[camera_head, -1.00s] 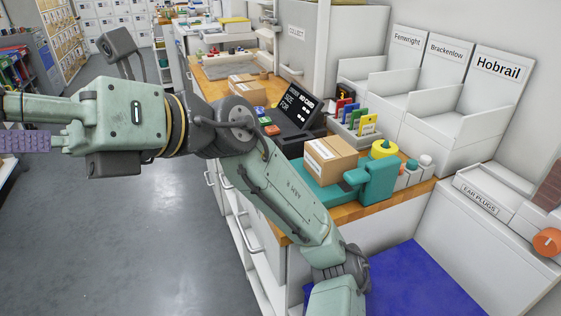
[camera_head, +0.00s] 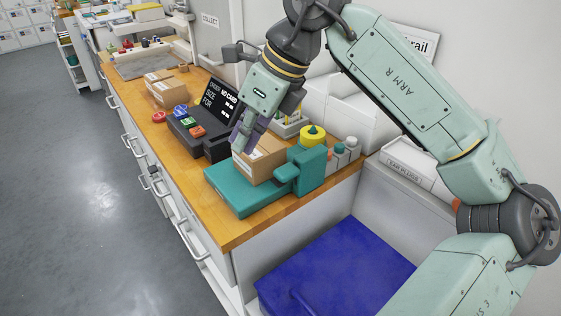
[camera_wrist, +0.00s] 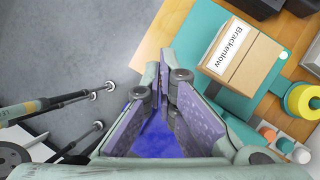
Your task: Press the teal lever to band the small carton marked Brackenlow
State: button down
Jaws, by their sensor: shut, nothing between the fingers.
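The small carton (camera_head: 266,165) sits on the teal base (camera_head: 238,198) of the banding machine. Its label reads Brackenlow in the wrist view (camera_wrist: 256,66). The teal post (camera_head: 308,168) stands at the carton's right, with a teal lever-like arm (camera_head: 286,174) reaching left from it. My gripper (camera_head: 241,146) is shut and empty, pointing down at the carton's left side in the head view. In the wrist view its purple-padded fingers (camera_wrist: 167,75) lie left of the carton, with a gap in the picture. Whether it touches the carton or lever cannot be told.
A yellow spool (camera_head: 313,134) and small bottles (camera_head: 345,150) stand behind the machine. A black order display (camera_head: 215,110) and coloured buttons (camera_head: 183,122) are to the left. A blue surface (camera_head: 335,265) lies low in front. Another carton (camera_head: 165,88) is farther along the counter.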

aim_at(287, 170)
jog(key=w+d+m+h, duration=0.2)
jog(key=d+h, duration=0.1)
jog(key=d, duration=0.6)
jog(key=shift+d+t, duration=0.3)
jog(key=shift+b+x, duration=1.15)
jog(key=shift+x, duration=2.3)
